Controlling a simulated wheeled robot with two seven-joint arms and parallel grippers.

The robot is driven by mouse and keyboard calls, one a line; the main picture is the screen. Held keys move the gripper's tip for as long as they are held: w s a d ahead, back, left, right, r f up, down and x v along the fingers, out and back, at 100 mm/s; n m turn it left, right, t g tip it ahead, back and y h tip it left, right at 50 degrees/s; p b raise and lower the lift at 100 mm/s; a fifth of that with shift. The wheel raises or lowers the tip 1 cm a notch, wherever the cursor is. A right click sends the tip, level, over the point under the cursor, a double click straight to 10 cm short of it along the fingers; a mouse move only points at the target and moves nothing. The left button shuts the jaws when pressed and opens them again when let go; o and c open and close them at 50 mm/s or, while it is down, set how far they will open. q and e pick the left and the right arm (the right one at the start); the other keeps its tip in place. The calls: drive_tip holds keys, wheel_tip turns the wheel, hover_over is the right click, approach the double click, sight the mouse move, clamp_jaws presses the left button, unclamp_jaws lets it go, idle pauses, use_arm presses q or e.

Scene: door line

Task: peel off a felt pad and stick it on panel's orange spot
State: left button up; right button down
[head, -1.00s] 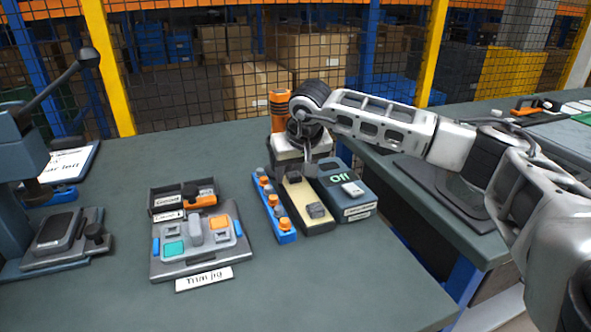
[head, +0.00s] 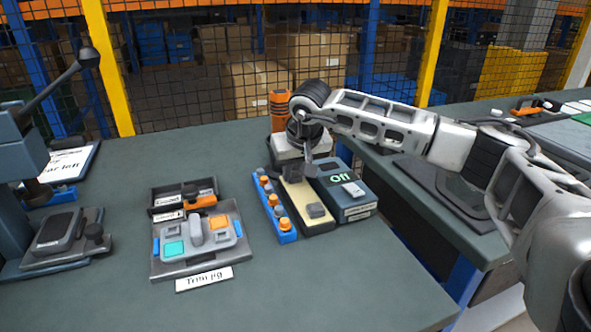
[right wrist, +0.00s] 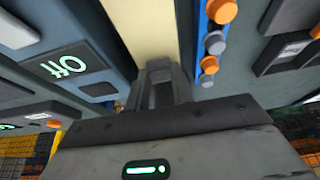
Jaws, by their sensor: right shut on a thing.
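The grey panel (head: 205,241) lies on the trim jig (head: 160,269) left of centre in the head view. Its orange spot (head: 220,228) is a bare square on the far right; a teal square (head: 174,248) is at the near left. My right gripper (head: 308,172) is at the far end of a cream pad strip (head: 318,225), pointing down. In the right wrist view its fingers (right wrist: 160,88) are close together over the cream surface, shut on a small grey felt pad, mostly hidden between them. My left gripper is not in view.
A blue rail with orange knobs (head: 285,236) stands left of the strip, and a dark box reading "Off" (head: 345,190) on its right. A tray with an orange-handled tool (head: 196,201) is behind the jig. A lever press (head: 15,150) stands far left. The front bench is clear.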

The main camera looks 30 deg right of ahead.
sight(295, 177)
drive_tip(key=shift+r, duration=0.15)
drive_tip(key=shift+r, duration=0.25)
drive_tip(key=shift+r+p, duration=2.5)
drive_tip(key=shift+r, duration=0.3)
